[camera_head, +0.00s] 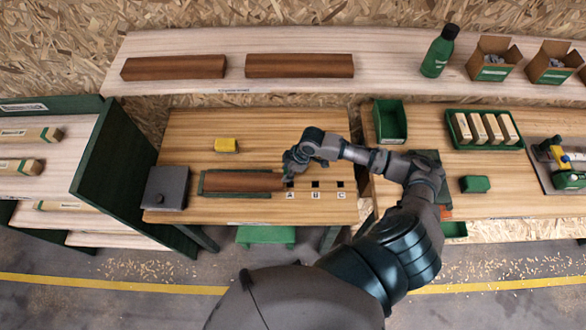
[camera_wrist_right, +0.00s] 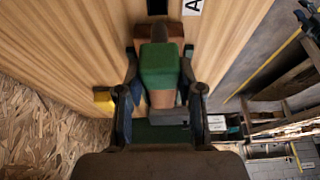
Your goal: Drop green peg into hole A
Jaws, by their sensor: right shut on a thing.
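My right gripper (camera_head: 291,170) is at the right end of the brown wooden block, just above hole A (camera_head: 290,184). In the right wrist view, my right gripper (camera_wrist_right: 160,75) is shut on the green peg (camera_wrist_right: 160,65), which sits between its two fingers. A dark hole (camera_wrist_right: 157,6) and the label A (camera_wrist_right: 193,6) show just beyond the peg in the wrist view. I cannot tell whether the peg touches the table. My left gripper is not in view.
Holes B (camera_head: 315,184) and C (camera_head: 340,184) lie to the right of A. A grey box (camera_head: 165,188) stands left of the block and a yellow block (camera_head: 226,145) lies behind it. A green bin (camera_head: 390,121) stands on the right table. The middle table's back is mostly clear.

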